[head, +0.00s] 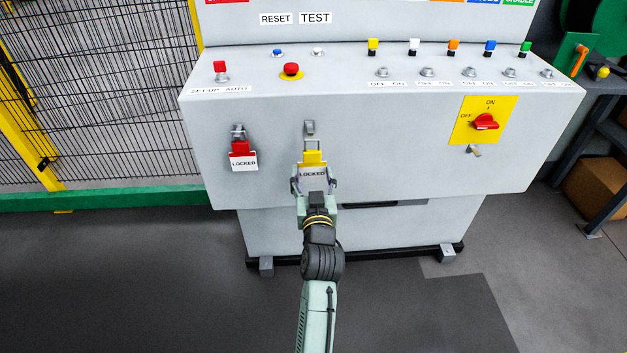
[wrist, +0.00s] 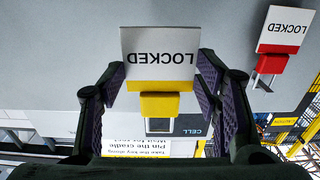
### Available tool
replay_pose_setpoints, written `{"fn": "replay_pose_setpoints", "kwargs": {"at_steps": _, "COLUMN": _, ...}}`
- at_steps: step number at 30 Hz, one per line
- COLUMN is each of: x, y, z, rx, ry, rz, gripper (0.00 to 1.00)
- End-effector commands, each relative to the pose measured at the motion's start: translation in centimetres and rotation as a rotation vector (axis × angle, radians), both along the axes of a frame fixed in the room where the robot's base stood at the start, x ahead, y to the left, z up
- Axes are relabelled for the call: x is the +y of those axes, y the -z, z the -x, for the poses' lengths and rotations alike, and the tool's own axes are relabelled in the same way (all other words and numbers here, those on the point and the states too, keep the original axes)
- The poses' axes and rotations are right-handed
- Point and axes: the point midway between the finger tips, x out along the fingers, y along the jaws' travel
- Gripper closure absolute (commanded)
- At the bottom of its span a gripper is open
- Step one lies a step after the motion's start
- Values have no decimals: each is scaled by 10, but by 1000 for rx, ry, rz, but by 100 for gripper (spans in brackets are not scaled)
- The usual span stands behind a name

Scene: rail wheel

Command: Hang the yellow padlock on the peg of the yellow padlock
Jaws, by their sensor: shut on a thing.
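The yellow padlock (head: 313,157), with a white LOCKED label, is upright at the front of the grey console. In the wrist view the yellow padlock (wrist: 160,104) is upside down, label toward the camera. My gripper (head: 313,183) comes from below and is shut on the padlock, one finger at each side; its fingers (wrist: 160,85) also show in the wrist view. A grey metal peg or hasp (head: 310,127) is just above the yellow body on the console front. I cannot tell whether the shackle is around it or only in front of it.
A red padlock (head: 240,148) with a LOCKED label hangs to the left on the console (head: 375,150); it also shows in the wrist view (wrist: 270,64). A red rotary switch (head: 485,122) and a small metal piece (head: 473,151) are to the right. The console front between is clear.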

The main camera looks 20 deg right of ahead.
Motion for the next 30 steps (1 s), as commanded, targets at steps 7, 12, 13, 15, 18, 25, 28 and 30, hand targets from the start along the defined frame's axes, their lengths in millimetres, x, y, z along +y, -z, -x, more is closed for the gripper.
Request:
{"fn": "replay_pose_setpoints", "kwargs": {"at_steps": 7, "x": -5, "y": 0, "z": -15, "rx": -1, "ry": 1, "rz": 0, "gripper": 65}}
{"fn": "replay_pose_setpoints", "kwargs": {"at_steps": 12, "x": -8, "y": 2, "z": -24, "rx": -1, "ry": 1, "rz": 0, "gripper": 65}}
{"fn": "replay_pose_setpoints", "kwargs": {"at_steps": 13, "x": -8, "y": 2, "z": -26, "rx": -1, "ry": 1, "rz": -1, "gripper": 65}}
{"fn": "replay_pose_setpoints", "kwargs": {"at_steps": 15, "x": -9, "y": 3, "z": -30, "rx": 0, "ry": 0, "rz": -1, "gripper": 65}}
{"fn": "replay_pose_setpoints", "kwargs": {"at_steps": 18, "x": -11, "y": 3, "z": -36, "rx": -1, "ry": 0, "rz": -1, "gripper": 65}}
{"fn": "replay_pose_setpoints", "kwargs": {"at_steps": 25, "x": -15, "y": 4, "z": -49, "rx": -2, "ry": 1, "rz": 1, "gripper": 65}}
{"fn": "replay_pose_setpoints", "kwargs": {"at_steps": 28, "x": -16, "y": 4, "z": -55, "rx": -1, "ry": 1, "rz": 0, "gripper": 65}}
{"fn": "replay_pose_setpoints", "kwargs": {"at_steps": 30, "x": -18, "y": 5, "z": -59, "rx": -1, "ry": 1, "rz": 0, "gripper": 65}}
